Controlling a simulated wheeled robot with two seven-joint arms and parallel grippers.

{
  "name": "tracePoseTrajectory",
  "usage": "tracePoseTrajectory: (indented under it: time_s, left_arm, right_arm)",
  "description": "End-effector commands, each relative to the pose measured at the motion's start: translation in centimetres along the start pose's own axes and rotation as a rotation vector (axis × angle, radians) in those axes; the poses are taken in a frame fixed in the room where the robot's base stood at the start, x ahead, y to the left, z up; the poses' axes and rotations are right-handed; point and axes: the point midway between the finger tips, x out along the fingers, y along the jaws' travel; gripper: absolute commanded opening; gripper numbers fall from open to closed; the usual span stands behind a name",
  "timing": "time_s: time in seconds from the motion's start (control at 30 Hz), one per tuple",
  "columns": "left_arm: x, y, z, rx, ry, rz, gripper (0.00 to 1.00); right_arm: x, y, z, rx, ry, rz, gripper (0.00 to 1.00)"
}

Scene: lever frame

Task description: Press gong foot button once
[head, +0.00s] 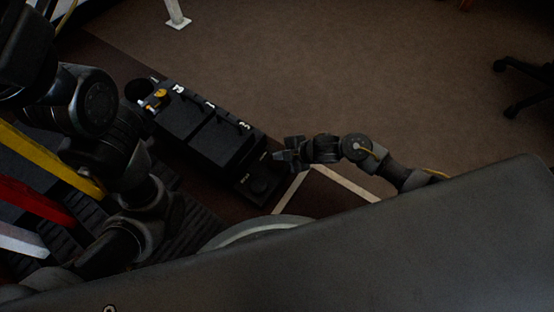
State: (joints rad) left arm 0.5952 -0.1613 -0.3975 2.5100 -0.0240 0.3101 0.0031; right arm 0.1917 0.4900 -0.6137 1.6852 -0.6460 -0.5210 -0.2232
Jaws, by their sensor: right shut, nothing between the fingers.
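A long dark pedal unit (205,128) lies diagonally on the floor, with white markings along its top. At its lower right end is a black block with a dark round button (261,184). Small white lettering beside the button is too small to read, so I cannot be sure it is the gong foot button. My right gripper (282,155) is shut and empty. In the picture it is just above and right of the button block, and I cannot tell its height or whether it touches the unit. My left arm fills the left side, but its gripper is not visible.
Yellow (52,160), red (35,198) and white (20,240) levers stand at the left, near my left arm. A yellow knob (160,93) sits at the unit's far end. Brown floor (370,80) is open at upper right. A black chair base (525,85) is at the right edge.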

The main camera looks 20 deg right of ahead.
Motion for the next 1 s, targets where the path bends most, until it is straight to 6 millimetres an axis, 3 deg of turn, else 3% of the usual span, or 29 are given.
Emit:
tracePoseTrajectory:
  time_s: [1.0]
  left_arm:
    - [-0.25,0.09,-0.17,0.000,0.005,0.003,0.59]
  right_arm:
    - [0.83,-0.71,0.60,0.000,0.000,0.000,0.00]
